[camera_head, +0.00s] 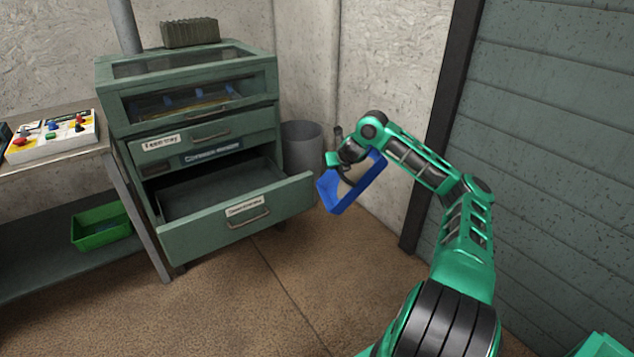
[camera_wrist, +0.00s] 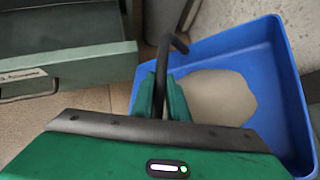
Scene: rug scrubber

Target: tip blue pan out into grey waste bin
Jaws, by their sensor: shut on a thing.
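My gripper (camera_head: 346,160) is shut on the dark bent handle of the blue pan and holds it in the air beside the cabinet. In the head view the blue pan (camera_head: 331,190) hangs steeply tilted below the gripper. In the wrist view the gripper fingers (camera_wrist: 163,98) close around the handle, and the pan (camera_wrist: 268,50) holds a beige, sand-like patch (camera_wrist: 213,95). The grey waste bin (camera_head: 302,145) stands in the corner behind the open drawer, left of the pan and apart from it. Its lower part and inside are hidden.
A green cabinet (camera_head: 205,70) has its bottom drawer (camera_head: 225,215) pulled out, close to the pan's left. A workbench (camera_head: 60,160) with a board of coloured parts and a green tray (camera_head: 102,226) stand left. Walls close in behind and right. The brown floor in front is clear.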

